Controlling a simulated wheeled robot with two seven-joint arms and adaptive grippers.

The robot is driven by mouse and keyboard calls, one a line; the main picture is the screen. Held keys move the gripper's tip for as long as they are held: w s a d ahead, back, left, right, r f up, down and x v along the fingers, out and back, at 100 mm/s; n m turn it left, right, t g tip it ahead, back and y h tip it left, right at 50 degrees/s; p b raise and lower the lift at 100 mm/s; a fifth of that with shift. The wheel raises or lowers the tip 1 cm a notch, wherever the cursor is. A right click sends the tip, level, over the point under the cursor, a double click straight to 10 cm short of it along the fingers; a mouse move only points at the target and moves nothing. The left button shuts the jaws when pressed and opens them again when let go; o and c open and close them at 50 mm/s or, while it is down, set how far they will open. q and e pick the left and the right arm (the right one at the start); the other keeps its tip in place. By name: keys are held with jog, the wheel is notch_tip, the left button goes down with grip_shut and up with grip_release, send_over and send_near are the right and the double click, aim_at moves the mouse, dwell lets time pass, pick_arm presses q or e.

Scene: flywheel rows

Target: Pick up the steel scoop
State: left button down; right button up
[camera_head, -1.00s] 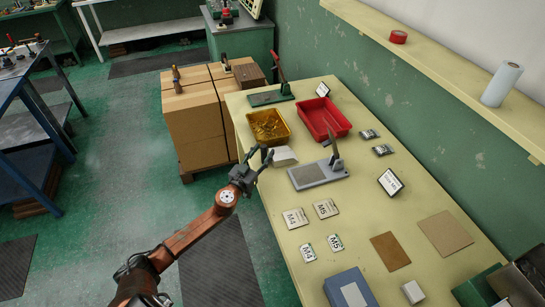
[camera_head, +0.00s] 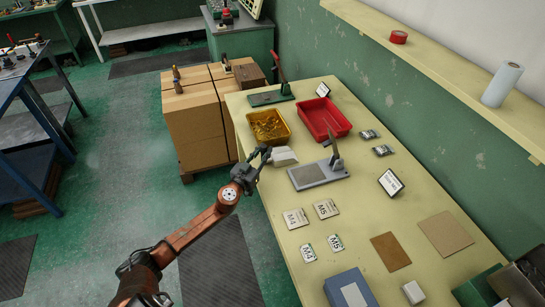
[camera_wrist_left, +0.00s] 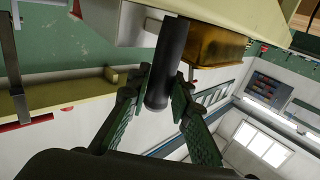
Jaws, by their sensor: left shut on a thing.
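The steel scoop shows in the left wrist view as a dark round handle (camera_wrist_left: 168,65) that juts past the table edge between my fingers. In the head view, a pale, box-like piece (camera_head: 284,156) lies at the table's left edge just beyond my fingertips; I cannot tell whether it is the scoop's body. My left gripper (camera_head: 264,153) is shut on the scoop's handle at that edge, and its two green-padded fingers (camera_wrist_left: 158,98) flank the handle in the wrist view. The handle is hidden by the fingers in the head view. My right gripper is not in view.
A yellow bin (camera_head: 269,126) of brass-coloured parts and a red bin (camera_head: 324,119) stand behind the gripper. A grey stand with an upright lever (camera_head: 319,174) is to the right. Label cards (camera_head: 295,218) lie nearer. Stacked cartons (camera_head: 197,125) stand left of the table.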

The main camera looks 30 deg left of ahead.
aim_at(263, 147)
pick_arm(q)
jog(key=shift+r, duration=0.15)
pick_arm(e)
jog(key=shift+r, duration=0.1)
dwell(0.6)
pick_arm(q)
jog(key=shift+r, duration=0.2)
jog(key=r, duration=0.1)
jog(key=r+p, duration=0.2)
jog(key=shift+s+r, duration=0.25)
jog(key=shift+r, duration=0.05)
jog(key=s+a+r+p, duration=0.3)
jog(key=s+r, duration=0.5)
jog(key=s, duration=0.5)
jog(key=shift+r+p, duration=0.4)
jog(key=shift+p, duration=0.1)
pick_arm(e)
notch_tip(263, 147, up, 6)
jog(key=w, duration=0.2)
pick_arm(q)
jog(key=c, duration=2.3)
grip_release()
jog(key=shift+c, duration=0.2)
grip_shut()
